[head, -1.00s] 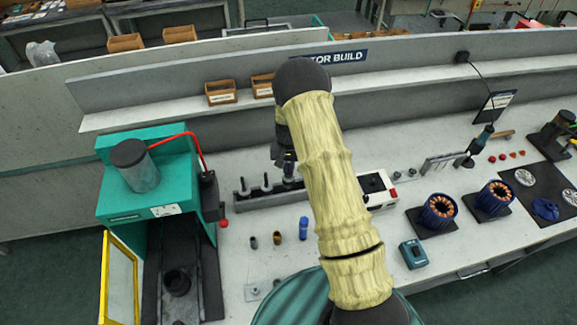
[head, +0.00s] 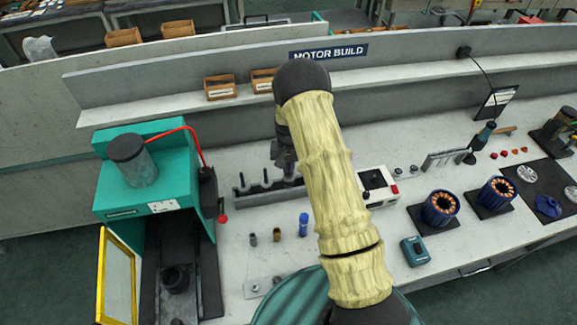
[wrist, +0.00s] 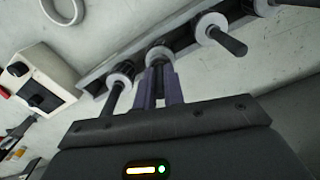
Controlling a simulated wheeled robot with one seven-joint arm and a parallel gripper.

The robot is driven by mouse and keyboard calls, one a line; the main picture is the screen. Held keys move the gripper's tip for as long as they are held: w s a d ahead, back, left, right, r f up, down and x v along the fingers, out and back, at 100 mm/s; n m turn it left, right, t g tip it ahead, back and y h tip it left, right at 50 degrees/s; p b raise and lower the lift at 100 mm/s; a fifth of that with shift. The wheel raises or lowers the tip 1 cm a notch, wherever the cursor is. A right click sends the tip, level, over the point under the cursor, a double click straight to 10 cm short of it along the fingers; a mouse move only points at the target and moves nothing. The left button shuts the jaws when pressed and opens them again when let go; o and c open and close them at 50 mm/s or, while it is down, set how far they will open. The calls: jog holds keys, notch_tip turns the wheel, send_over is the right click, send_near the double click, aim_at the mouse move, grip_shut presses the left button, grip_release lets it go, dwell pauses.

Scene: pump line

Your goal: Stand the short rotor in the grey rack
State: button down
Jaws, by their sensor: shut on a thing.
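The grey rack (head: 246,204) is a long, low channel on the bench with several upright dark shafts with pale collars along it. In the wrist view the rack (wrist: 185,43) runs diagonally, and shafts stand on both sides of my gripper. My gripper (wrist: 157,92) is shut on a dark shaft, taken as the short rotor (wrist: 157,70), in line with a pale collar at the rack. Whether its foot is fully seated cannot be told. In the head view my gripper (head: 283,160) is over the right part of the rack, partly hidden by my arm.
A white box with a black top (head: 376,184) stands right of the rack. A blue cylinder (head: 303,225), a brass one (head: 277,236) and a dark one (head: 253,239) stand in front. A green press (head: 150,190) is at left.

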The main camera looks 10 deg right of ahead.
jog(key=shift+f, duration=0.4)
jog(key=c, duration=1.2)
grip_release()
jog(key=shift+o, duration=0.2)
jog(key=shift+r, duration=0.1)
jog(key=shift+r+p, duration=1.45)
jog(key=shift+r, duration=1.5)
